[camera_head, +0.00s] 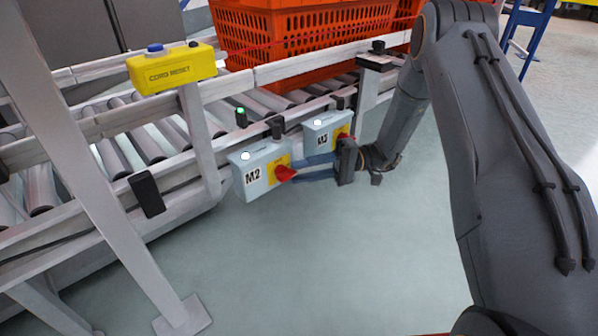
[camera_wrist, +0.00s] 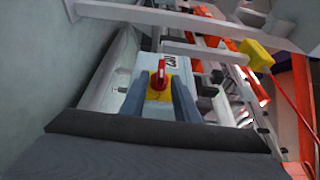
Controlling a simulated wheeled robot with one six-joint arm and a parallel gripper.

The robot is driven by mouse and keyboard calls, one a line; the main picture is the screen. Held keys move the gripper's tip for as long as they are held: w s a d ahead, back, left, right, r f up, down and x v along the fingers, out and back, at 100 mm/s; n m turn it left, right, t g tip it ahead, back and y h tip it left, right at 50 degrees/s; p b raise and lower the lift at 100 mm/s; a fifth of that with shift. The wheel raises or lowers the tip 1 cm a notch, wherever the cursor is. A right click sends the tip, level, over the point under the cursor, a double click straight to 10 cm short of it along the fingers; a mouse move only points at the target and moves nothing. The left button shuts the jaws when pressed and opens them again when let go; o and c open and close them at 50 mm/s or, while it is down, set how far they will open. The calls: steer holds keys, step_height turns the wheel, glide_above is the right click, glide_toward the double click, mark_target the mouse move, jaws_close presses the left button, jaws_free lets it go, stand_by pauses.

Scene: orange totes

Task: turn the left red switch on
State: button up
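The left red switch (camera_head: 285,173) sits on a yellow plate on the grey-blue box marked M2 (camera_head: 252,179), on the conveyor's side. In the wrist view the red switch handle (camera_wrist: 160,72) appears upright in the picture on its yellow plate (camera_wrist: 161,91). My gripper (camera_head: 297,168) faces this switch with two blue-grey fingers. In the wrist view my gripper (camera_wrist: 160,84) is open, with one finger on each side of the handle. I cannot tell whether either finger touches it.
A second box marked M3 (camera_head: 323,132), with a red switch partly hidden by my gripper, is just right of M2. A yellow cord reset box (camera_head: 172,69) stands on the rail. Orange totes (camera_head: 290,38) rest on the roller conveyor. The floor (camera_head: 330,250) before the boxes is clear.

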steer(key=p+v, duration=0.2)
steer(key=v, duration=0.4)
steer(key=shift+d, duration=0.4)
